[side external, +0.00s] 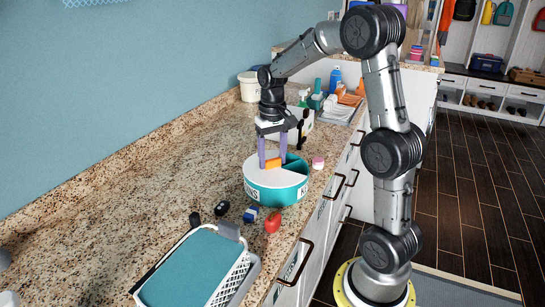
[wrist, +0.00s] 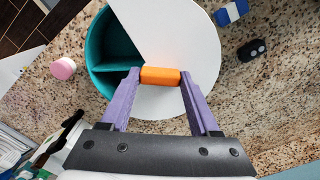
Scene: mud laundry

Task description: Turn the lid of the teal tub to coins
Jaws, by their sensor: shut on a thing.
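The teal tub (side external: 280,192) stands on the granite counter, with white word labels on its wall; one seems to end in "NS", another starts with "K". Its white lid (side external: 262,177) is a disc with a wedge-shaped opening, at the back right in the side view. In the wrist view the lid (wrist: 190,40) has its opening at upper left, showing the teal interior (wrist: 115,48) and a divider. My gripper (side external: 272,163) points down with purple fingers shut on the lid's orange handle (wrist: 160,75). Which label the opening faces is hidden.
A pink item (side external: 318,162) lies right of the tub. A black fob (side external: 221,208), blue-and-white block (side external: 251,214) and red item (side external: 272,222) lie in front. A white basket (side external: 235,275) stands nearer. Bottles and a tray (side external: 340,112) crowd the back. Counter left of the tub is clear.

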